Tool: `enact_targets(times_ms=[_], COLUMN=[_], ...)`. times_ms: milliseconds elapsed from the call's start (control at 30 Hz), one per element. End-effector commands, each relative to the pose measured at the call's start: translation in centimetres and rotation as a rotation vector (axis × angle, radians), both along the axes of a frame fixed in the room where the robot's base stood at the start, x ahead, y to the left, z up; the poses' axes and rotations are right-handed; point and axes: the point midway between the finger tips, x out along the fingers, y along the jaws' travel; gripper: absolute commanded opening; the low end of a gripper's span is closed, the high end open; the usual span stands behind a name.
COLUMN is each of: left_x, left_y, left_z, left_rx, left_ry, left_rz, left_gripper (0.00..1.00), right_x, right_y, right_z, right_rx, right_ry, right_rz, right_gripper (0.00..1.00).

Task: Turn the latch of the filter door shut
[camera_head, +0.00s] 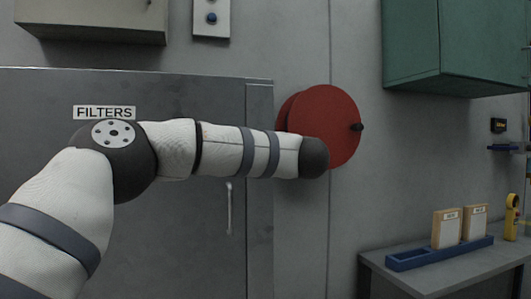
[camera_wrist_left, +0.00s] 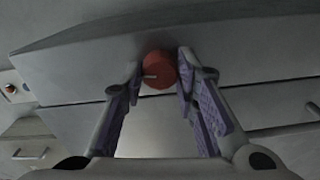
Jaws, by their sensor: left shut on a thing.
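A grey door marked FILTERS (camera_head: 165,215) fills the left of the head view and looks closed. A pale vertical handle (camera_head: 229,208) is on it. In the left wrist view, my left gripper (camera_wrist_left: 158,72) is shut on a small round red piece, apparently the latch (camera_wrist_left: 160,66). This latch has a short pale peg, and the fingertips touch its two sides against a grey panel. In the head view my own arm crosses in front of the door and hides the gripper and the latch. My right gripper is not in view.
A large red disc (camera_head: 335,115) with a black knob stands off the wall just beyond my arm. A green cabinet (camera_head: 450,45) hangs upper right. A bench (camera_head: 430,275) with a blue tray (camera_head: 410,262) is lower right. A button panel (camera_head: 211,18) is above the door.

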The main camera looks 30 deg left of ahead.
Motion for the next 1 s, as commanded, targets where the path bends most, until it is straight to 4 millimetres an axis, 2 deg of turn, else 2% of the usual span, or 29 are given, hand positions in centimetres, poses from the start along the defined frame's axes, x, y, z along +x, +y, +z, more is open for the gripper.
enact_targets(times_ms=[400, 867, 900, 1000], left_x=[-0.01, 0.00, 0.00, 0.00], left_y=[-0.01, -0.01, -0.01, 0.00], left_z=[0.00, -0.01, -0.01, -0.01], left_rx=[-0.090, -0.097, -0.097, -0.097], left_ry=[-0.105, -0.113, -0.113, -0.113], left_rz=[0.000, 0.000, 0.000, 0.000], left_gripper=[0.00, 0.00, 0.30, 0.48], right_x=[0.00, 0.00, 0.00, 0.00], right_y=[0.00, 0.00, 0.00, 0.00], right_z=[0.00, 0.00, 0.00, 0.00], right_rx=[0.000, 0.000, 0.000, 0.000], right_ry=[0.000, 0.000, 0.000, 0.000], right_rz=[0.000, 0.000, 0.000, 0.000], right_gripper=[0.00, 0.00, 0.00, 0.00])
